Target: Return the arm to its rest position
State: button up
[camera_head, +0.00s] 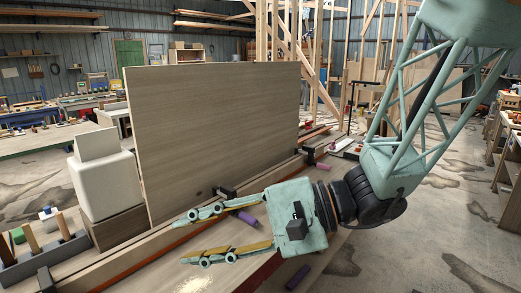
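My gripper (187,238) is at the lower middle of the head view, pointing left. Its two fingers are spread apart with nothing between them, so it is open and empty. My green arm (385,165) reaches down from the upper right to it. The gripper is over the workbench (130,257), in front of a large upright wooden panel (210,130). How far the fingers are above the bench is hard to tell.
Black clamps (224,192) stand at the panel's foot. A white block-shaped machine (106,184) and a tool rack (45,255) are at left. Open floor (440,240) lies at right.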

jog(key=s+d+f+n+g+h, duration=0.15)
jog(key=s+d+n+h, duration=0.45)
jog(key=s+d, duration=0.8)
jog(key=s+d+r+t+h, duration=0.1)
jog(key=d+h, duration=0.3)
jog(key=d, duration=0.5)
jog(key=s+d+r+t+h, duration=0.1)
jog(key=d+t+h, duration=0.3)
jog(key=d, duration=0.6)
jog(key=shift+s+d+r, duration=0.3)
jog(key=shift+s+r, duration=0.05)
jog(key=shift+r, duration=0.3)
jog(key=shift+c, duration=1.3)
